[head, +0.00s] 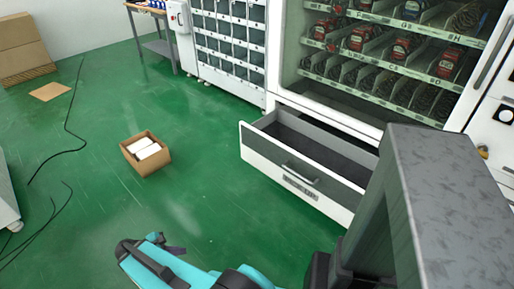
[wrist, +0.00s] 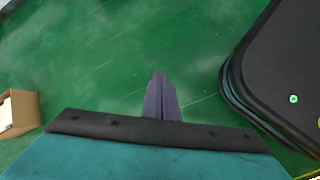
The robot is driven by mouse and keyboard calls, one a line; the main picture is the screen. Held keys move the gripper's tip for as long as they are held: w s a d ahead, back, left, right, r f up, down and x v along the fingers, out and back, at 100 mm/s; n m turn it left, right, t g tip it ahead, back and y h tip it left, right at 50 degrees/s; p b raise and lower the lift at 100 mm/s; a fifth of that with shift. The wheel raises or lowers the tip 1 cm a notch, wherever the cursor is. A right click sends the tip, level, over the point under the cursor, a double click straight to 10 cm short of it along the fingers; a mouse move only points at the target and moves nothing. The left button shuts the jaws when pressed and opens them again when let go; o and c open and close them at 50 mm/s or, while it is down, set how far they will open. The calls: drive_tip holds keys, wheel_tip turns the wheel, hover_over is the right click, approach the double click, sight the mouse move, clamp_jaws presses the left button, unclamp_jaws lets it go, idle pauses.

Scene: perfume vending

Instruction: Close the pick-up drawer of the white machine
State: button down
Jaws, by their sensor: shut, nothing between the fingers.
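The white machine (head: 362,126) stands at the upper right in the head view. Its pick-up drawer (head: 262,152) is pulled out at the bottom, with its grey inside showing and looking empty. The drawer's front has a bar handle (head: 300,174); its right end is partly hidden by my grey column. My gripper (wrist: 160,76) is in the wrist view with its dark fingers together, shut and empty, above the green floor. In the head view my teal arm is low in the picture, in front of and apart from the drawer. The drawer is not in the wrist view.
An open cardboard box (head: 146,154) with white items stands on the floor left of the drawer; it also shows in the wrist view (wrist: 22,128). Black cables (head: 68,140) lie farther left. The floor between box and drawer is clear. A locker cabinet (head: 228,45) adjoins the machine.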

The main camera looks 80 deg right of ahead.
sight(261, 137)
drive_tip(key=s+d+r+n+h+b, duration=0.1)
drive_tip(key=d+r+h+b, duration=0.15)
drive_tip(key=d, duration=0.55)
drive_tip(key=s+d+r+n+g+h+b, duration=0.1)
drive_tip(key=d+r+b, duration=0.1)
drive_tip(key=d+r, duration=0.35)
drive_tip(key=s+d+r+n+h+b, duration=0.2)
drive_tip(key=d, duration=0.8)
drive_tip(key=s+d+r+n+g+h+b, duration=0.2)
drive_tip(key=s+d+r, duration=0.6)
drive_tip(key=d+r, duration=0.4)
drive_tip(key=shift+s+d+r+n+g+h+b, duration=0.15)
drive_tip(key=shift+s+r+n+g+h+b, duration=0.25)
drive_tip(key=shift+g+h+b, duration=0.65)
drive_tip(key=shift+d+f, duration=0.1)
drive_tip(key=b+x, duration=0.1)
drive_tip(key=x, duration=1.2)
drive_tip(key=shift+d+f+b, duration=0.15)
drive_tip(key=shift+d+b, duration=0.15)
drive_tip(key=shift+d, duration=0.1)
drive_tip(key=shift+s, duration=0.1)
drive_tip(key=shift+d, duration=0.1)
